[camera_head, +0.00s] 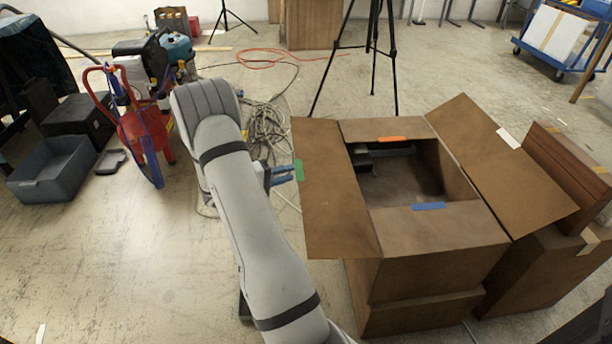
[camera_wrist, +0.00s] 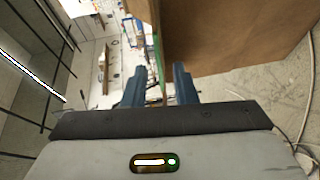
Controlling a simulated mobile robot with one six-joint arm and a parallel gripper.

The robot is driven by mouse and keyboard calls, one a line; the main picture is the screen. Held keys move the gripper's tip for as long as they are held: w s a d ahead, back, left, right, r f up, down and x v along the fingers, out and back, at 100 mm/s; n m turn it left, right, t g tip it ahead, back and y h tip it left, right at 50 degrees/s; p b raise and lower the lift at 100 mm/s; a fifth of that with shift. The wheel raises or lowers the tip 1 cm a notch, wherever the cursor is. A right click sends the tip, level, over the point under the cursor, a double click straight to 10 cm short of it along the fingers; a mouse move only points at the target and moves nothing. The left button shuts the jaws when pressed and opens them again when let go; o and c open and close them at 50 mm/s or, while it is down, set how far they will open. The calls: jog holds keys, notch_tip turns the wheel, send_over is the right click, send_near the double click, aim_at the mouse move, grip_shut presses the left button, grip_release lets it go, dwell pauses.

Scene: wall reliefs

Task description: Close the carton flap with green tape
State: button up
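The brown carton (camera_head: 410,270) stands right of centre in the head view. Its left flap (camera_head: 333,195) is swung outward and carries green tape (camera_head: 299,170) on its outer edge. My gripper (camera_head: 287,174) is at that edge, by the tape. In the wrist view my gripper (camera_wrist: 159,70) has two blue fingers standing apart. The flap (camera_wrist: 225,35) reaches down with its green-taped edge (camera_wrist: 158,50) between or just beyond them; contact cannot be told. The front flap with blue tape (camera_head: 428,206) and the back flap with orange tape (camera_head: 391,139) lie inward. The right flap with white tape (camera_head: 508,138) is open outward.
Another brown box (camera_head: 550,265) stands close on the carton's right. A black tripod (camera_head: 375,50) stands behind. Cables (camera_head: 265,135) lie on the floor beyond my arm. A red hand truck (camera_head: 140,125) and grey bin (camera_head: 52,170) are at left. The floor at front left is clear.

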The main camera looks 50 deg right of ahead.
aim_at(305, 169)
jog(key=b+x, duration=0.1)
jog(key=x, duration=0.6)
jog(key=shift+b, duration=0.35)
jog(key=shift+c, duration=0.4)
grip_shut()
dwell(0.5)
